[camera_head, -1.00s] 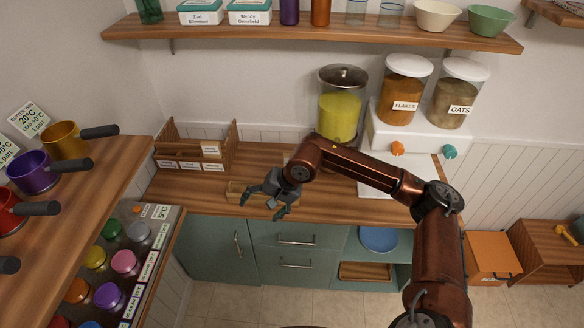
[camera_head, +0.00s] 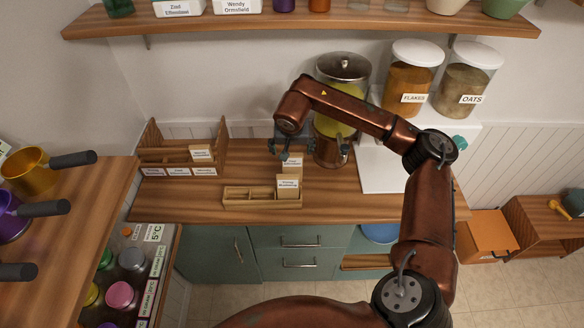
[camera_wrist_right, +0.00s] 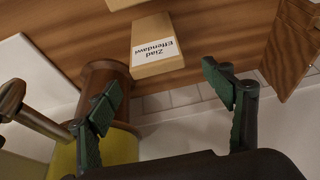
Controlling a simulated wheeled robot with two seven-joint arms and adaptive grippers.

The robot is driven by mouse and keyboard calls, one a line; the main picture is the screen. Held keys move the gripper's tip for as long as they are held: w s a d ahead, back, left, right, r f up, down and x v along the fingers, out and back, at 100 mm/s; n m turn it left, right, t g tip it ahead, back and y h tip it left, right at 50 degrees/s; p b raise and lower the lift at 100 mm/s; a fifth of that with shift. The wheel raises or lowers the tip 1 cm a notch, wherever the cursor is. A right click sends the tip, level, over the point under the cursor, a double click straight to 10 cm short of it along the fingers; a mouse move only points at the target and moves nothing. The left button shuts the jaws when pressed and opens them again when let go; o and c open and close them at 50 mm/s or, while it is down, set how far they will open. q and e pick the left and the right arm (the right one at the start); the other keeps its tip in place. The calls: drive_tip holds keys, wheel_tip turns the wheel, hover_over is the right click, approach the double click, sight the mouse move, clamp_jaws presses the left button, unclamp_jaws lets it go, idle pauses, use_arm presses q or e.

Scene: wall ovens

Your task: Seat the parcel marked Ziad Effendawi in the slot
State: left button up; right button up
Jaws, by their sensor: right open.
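The parcel marked Ziad Effendawi (camera_wrist_right: 157,47) is a pale wooden block with a white label. It lies ahead of and between the spread fingers of my right gripper (camera_wrist_right: 160,84), apart from them. In the head view a labelled parcel (camera_head: 292,164), its text too small to read surely, stands on the counter below the open, empty right gripper (camera_head: 312,152). A wooden rack (camera_head: 150,148) with labelled slots stands at the counter's left and holds another parcel (camera_head: 201,153). My left gripper is not in view.
A low wooden tray (camera_head: 247,197) with a labelled parcel (camera_head: 288,184) sits at the counter's front. A juice dispenser (camera_head: 342,68) stands close behind the right gripper. Canisters (camera_head: 412,78) are to the right. The counter is bare between rack and tray.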

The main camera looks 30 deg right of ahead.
sight(292, 155)
drive_tip(key=x, duration=0.3)
drive_tip(key=shift+s+f, duration=0.1)
drive_tip(key=shift+f, duration=0.15)
drive_tip(key=shift+w+d+f, duration=0.2)
drive_tip(key=shift+w+f, duration=0.05)
drive_tip(key=shift+f, duration=0.4)
drive_tip(key=shift+s, duration=0.1)
drive_tip(key=c, duration=0.7)
drive_tip(key=shift+c, duration=1.4)
drive_tip(key=c, duration=0.6)
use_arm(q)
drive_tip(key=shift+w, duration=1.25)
use_arm(e)
drive_tip(key=shift+r, duration=0.1)
drive_tip(key=shift+c, duration=1.1)
